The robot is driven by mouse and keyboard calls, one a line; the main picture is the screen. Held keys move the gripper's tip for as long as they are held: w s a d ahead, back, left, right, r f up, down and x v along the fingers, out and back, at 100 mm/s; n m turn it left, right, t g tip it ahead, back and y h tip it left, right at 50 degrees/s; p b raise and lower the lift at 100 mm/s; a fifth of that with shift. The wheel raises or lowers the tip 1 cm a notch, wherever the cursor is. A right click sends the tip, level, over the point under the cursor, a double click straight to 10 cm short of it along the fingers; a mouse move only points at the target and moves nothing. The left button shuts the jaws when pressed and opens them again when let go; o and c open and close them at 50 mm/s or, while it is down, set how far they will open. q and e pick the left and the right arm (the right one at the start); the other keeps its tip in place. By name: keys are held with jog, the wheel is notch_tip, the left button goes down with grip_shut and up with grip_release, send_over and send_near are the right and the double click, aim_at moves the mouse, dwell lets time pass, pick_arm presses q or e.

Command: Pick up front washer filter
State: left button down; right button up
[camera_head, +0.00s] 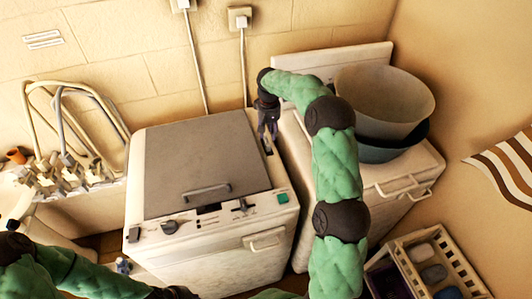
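The front washer (218,255) is a white top-loader with a grey lid (200,165), shut, in the middle of the head view. My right gripper (268,132) points down at the washer's back right corner, beside the lid. Its dark fingers look a little apart, over a narrow dark slot (267,148) in the top rim. The filter cannot be made out; the fingers may hide it, and I cannot tell whether they touch anything. My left arm crosses the lower left corner, and its gripper does not show.
A second white machine (390,190) stands at the right with a large grey tub (385,100) on top. A crate (455,255) of bottles stands at the lower right. Hoses and taps (75,175) are at the left. The wall is close behind.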

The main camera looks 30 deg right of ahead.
aim_at(268, 141)
jog(key=shift+w+a+f, duration=0.1)
jog(key=shift+w+f, duration=0.15)
jog(key=shift+f, duration=0.6)
jog(key=shift+w+d+f, duration=0.1)
jog(key=shift+d+f, duration=0.05)
jog(key=shift+f, duration=1.15)
jog(key=shift+w+d+f, duration=0.1)
jog(key=shift+f, duration=1.2)
grip_shut()
